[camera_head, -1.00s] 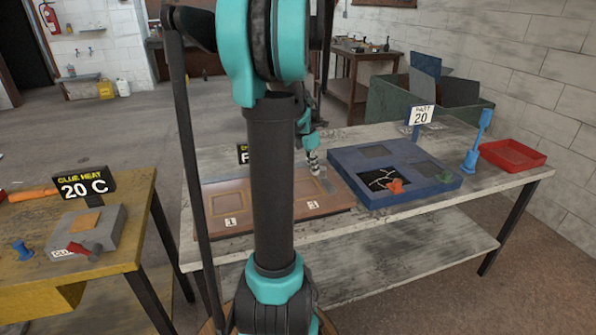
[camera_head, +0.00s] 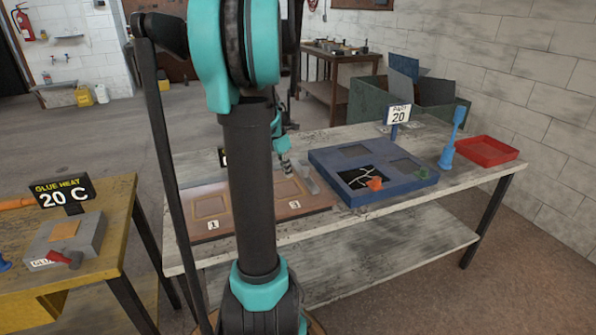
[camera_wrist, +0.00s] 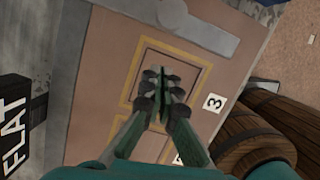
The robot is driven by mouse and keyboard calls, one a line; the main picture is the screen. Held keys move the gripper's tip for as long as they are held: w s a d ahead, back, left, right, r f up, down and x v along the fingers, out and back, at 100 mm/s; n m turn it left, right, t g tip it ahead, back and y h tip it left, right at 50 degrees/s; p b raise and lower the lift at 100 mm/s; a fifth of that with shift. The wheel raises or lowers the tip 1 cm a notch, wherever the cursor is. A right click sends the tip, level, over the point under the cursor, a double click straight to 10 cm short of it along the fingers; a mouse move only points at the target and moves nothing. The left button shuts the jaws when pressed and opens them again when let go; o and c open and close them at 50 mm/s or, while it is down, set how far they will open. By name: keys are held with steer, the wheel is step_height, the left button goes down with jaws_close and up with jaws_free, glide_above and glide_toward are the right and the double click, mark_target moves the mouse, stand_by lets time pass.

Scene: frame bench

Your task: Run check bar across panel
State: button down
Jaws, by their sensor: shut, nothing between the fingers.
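The brown panel (camera_head: 318,203) lies on the pale bench, with framed recesses and number tags 1 and 3; my arm hides its middle. It fills much of the wrist view (camera_wrist: 105,70). A grey metal bar with a round knob, seemingly the check bar (camera_wrist: 205,30), lies along the panel's edge at the top of the wrist view; part of it shows at the panel's far right end in the head view (camera_head: 309,179). My gripper (camera_wrist: 160,78) is shut and empty over a yellow-outlined recess, apart from the bar in the picture. It also shows in the head view (camera_head: 287,168).
A blue tray (camera_head: 330,178) stands right of the panel, then a blue post (camera_head: 448,150) and a red tray (camera_head: 487,152). A black FLAT sign (camera_wrist: 15,125) stands beside the panel. The yellow table (camera_head: 115,215) at left holds a 20 C sign (camera_head: 63,195).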

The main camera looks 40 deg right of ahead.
steer(key=v, duration=1)
steer(key=shift+s, duration=0.1)
